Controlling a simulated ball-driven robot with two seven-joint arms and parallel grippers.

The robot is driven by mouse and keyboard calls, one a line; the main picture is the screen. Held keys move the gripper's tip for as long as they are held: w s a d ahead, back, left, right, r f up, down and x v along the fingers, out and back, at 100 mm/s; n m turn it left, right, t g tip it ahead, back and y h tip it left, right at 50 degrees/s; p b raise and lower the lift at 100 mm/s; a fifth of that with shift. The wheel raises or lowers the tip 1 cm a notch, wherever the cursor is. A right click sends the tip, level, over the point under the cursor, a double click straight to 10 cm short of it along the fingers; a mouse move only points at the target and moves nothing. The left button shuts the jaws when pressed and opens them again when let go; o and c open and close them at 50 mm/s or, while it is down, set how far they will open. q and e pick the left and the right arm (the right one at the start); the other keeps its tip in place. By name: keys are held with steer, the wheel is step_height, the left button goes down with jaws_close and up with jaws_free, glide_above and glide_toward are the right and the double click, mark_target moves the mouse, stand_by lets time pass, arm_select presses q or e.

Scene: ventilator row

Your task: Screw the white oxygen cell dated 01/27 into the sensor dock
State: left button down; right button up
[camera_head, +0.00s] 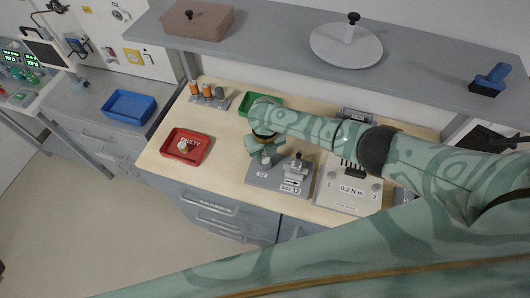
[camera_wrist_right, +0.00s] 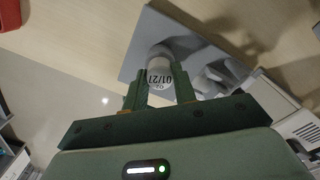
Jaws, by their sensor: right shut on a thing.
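My right gripper (camera_head: 264,158) is over the left part of the grey sensor dock plate (camera_head: 262,185) in the head view. In the right wrist view, my right gripper (camera_wrist_right: 161,92) is shut on a white oxygen cell (camera_wrist_right: 157,64) whose label reads 01/27. The cell also shows below the fingers in the head view (camera_head: 266,160). The dock plate (camera_wrist_right: 145,32) lies behind the cell in the wrist view. I cannot tell whether the cell touches the dock or sits in its thread. A grey clamp-like fixture (camera_head: 297,166) stands on the plate's right part. My left gripper is not in view.
A red tray (camera_head: 170,155) marked FAULTY holds a pale cell (camera_head: 184,147). A green tray (camera_head: 272,98) and several orange and grey cylinders (camera_head: 207,91) stand at the back. A white unit (camera_head: 345,204) marked 0.2 N m is right of the dock. A shelf (camera_head: 262,38) overhangs behind.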

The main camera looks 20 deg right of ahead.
steer(key=m+p, duration=0.1)
steer(key=m, duration=0.2)
steer(key=shift+r+m+p, duration=0.1)
steer(key=shift+m+p, duration=0.25)
steer(key=shift+m, duration=0.85)
steer(key=shift+p, duration=0.3)
steer(key=shift+m+p, duration=0.45)
steer(key=shift+m, duration=0.65)
steer(key=shift+m+p, duration=0.35)
steer(key=shift+m, duration=1.55)
